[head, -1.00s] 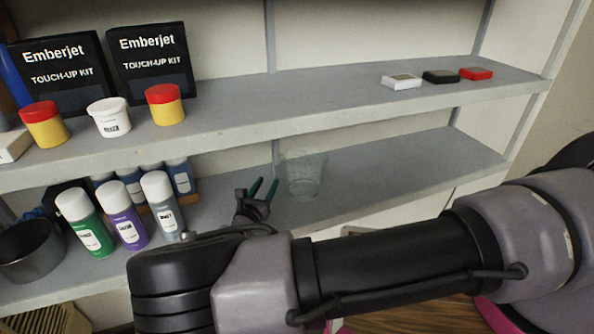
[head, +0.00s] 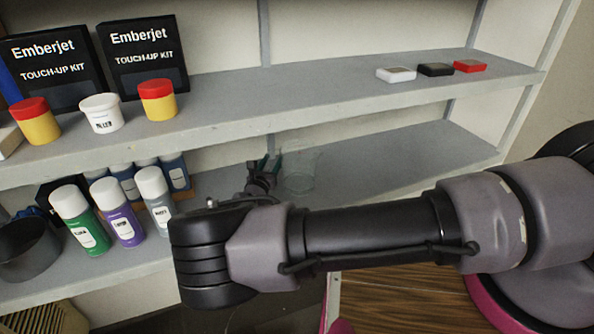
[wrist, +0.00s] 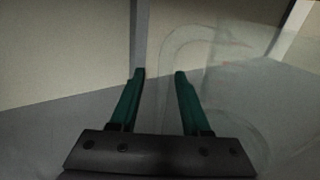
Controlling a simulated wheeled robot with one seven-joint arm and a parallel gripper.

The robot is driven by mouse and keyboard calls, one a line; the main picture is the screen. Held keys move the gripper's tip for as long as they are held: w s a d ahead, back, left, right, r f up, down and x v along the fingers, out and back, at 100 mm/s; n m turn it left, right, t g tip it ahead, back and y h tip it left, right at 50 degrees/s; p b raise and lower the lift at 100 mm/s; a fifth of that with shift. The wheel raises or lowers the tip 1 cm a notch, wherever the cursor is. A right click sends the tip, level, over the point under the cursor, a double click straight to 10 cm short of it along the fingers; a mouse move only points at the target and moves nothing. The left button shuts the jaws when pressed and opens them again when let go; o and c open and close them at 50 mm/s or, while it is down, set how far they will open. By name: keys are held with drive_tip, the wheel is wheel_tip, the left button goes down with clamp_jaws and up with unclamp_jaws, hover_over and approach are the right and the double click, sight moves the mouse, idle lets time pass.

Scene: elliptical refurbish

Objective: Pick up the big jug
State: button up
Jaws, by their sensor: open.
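The big jug is a clear, see-through vessel (head: 301,172) on the lower shelf in the head view. In the wrist view the jug (wrist: 235,95) fills the right side, and its handle loop shows near the right fingertip. My gripper (head: 272,163) is at the jug's left side in the head view. In the wrist view my gripper (wrist: 160,75) has two green fingers standing apart, with the handle's left edge seen between or just behind them. I cannot tell whether the fingers touch the jug. Nothing is clamped.
Spray cans (head: 118,210) stand on the lower shelf (head: 385,160) left of my gripper, beside a dark pot (head: 28,248). The upper shelf (head: 250,100) overhangs the jug and holds tubs, touch-up kit boxes (head: 143,55) and small cases (head: 435,70). The lower shelf right of the jug is clear.

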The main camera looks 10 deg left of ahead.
drive_tip(key=shift+c, duration=0.4)
clamp_jaws()
idle(0.9)
